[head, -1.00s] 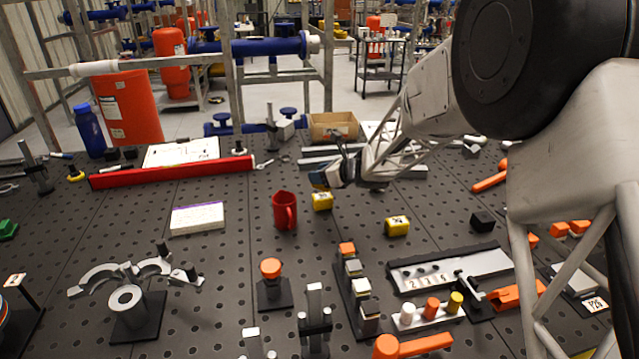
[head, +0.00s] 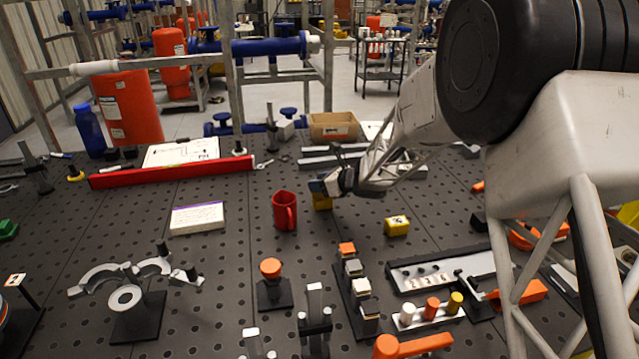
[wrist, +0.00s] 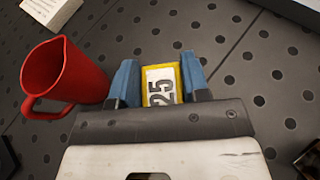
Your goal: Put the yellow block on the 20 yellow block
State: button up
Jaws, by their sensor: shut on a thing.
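My gripper (head: 321,190) is shut on a yellow block (head: 322,203) just right of the red mug. In the wrist view the yellow block (wrist: 162,86) sits between the two blue fingertips (wrist: 156,84), and its white label reads 25. The block appears to be at or close to the table surface; its underside is hidden. A second yellow block (head: 397,226) lies on the table to the right and nearer; it has a dark marking on its label that is too small to read.
The red mug (head: 284,211) stands close to the left of my gripper; it also shows in the wrist view (wrist: 66,78). A white box (head: 197,218) lies farther left. A black rack with coloured blocks (head: 356,288) and a grey numbered plate (head: 450,270) stand in front.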

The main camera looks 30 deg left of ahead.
jog(key=shift+f, duration=0.1)
jog(key=o, duration=1)
jog(key=shift+v, duration=6.1)
